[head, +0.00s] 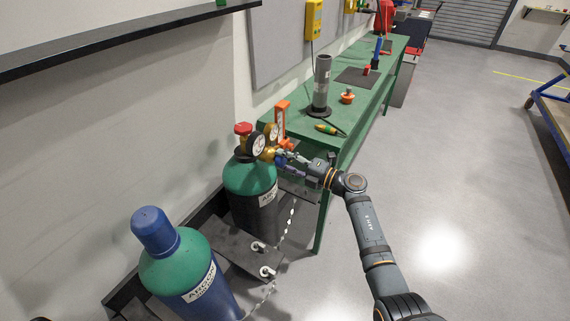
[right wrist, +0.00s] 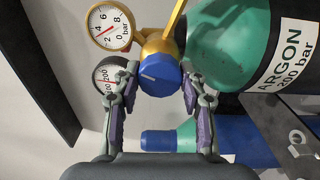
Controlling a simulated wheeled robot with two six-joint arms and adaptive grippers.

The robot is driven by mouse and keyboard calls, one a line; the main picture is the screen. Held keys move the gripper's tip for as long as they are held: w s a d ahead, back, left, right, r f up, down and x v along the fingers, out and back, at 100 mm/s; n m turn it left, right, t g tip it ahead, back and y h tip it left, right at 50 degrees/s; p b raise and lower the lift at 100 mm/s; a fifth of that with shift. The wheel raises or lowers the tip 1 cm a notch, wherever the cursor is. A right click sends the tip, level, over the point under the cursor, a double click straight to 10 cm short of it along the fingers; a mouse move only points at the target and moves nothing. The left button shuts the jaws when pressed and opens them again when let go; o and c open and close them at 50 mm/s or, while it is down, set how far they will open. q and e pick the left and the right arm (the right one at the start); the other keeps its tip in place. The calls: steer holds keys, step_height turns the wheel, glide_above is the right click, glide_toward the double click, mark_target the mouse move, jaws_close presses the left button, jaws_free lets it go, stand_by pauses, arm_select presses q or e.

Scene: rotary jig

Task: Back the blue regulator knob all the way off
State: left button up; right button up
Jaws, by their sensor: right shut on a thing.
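The blue regulator knob (right wrist: 160,75) sits at the front of the brass regulator body (right wrist: 165,43) in the right wrist view. A light mark shows on its face. My right gripper (head: 281,158) is at the regulator in the head view, where it mostly hides the knob. In the right wrist view its fingers (right wrist: 161,88) are on either side of the knob, shut on it. Two round gauges, one upper (right wrist: 110,27) and one lower (right wrist: 113,76), sit left of the knob. The regulator is on the green and black argon cylinder (head: 250,178), which has a red handwheel (head: 243,128). My left gripper is not in view.
A second argon cylinder (head: 181,267) with a blue cap stands nearer, at the lower left. Chains (head: 292,213) hang by the cylinder rack. The green bench (head: 300,127) stands just behind the regulator, carrying several items.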

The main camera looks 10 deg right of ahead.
steer(key=n, duration=0.4)
steer(key=shift+n, duration=0.4)
stand_by(0.4)
steer(key=o, duration=1.2)
steer(key=shift+c, duration=0.2)
steer(key=shift+d, duration=0.1)
steer(key=v, duration=1.2)
steer(key=shift+f, duration=0.1)
